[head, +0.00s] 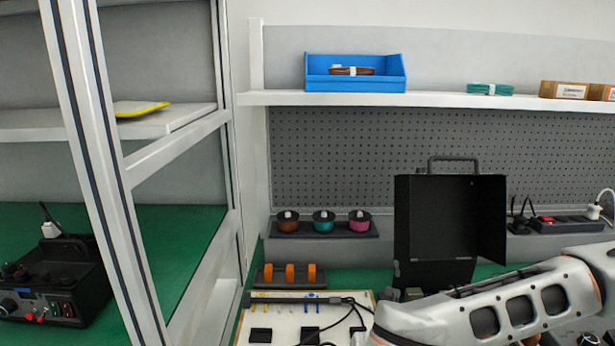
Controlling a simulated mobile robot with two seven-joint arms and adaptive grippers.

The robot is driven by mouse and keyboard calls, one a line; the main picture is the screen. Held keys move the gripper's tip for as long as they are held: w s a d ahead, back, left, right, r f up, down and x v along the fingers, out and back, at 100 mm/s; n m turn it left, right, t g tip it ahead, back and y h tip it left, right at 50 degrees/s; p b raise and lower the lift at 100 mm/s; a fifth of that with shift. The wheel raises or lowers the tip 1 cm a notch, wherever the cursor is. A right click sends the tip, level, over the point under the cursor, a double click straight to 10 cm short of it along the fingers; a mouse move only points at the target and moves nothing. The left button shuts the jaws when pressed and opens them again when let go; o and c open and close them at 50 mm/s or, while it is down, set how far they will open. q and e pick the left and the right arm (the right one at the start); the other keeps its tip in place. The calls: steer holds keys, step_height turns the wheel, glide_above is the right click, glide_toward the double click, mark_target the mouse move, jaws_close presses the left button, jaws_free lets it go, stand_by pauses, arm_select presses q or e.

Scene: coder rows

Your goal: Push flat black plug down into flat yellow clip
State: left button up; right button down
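A pale board (238,325) lies on the green bench at the bottom centre, cut off by the lower edge. Small yellow pieces (262,294) sit near its back left edge, too small to tell which is the flat yellow clip. Black cables (352,312) run over the board from a dark bar, and two flat black squares lie in front, the left one (260,335) and the right one (310,334). I cannot tell which black part is the flat plug. My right arm enters from the right and its gripper is out of frame. My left gripper is not in view.
An open black case (450,225) stands behind my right arm. Orange parts in a dark holder (290,284) and a spool rack (322,232) stand behind the board. A metal frame (110,180) rises at left. A blue bin (355,83) sits on the shelf.

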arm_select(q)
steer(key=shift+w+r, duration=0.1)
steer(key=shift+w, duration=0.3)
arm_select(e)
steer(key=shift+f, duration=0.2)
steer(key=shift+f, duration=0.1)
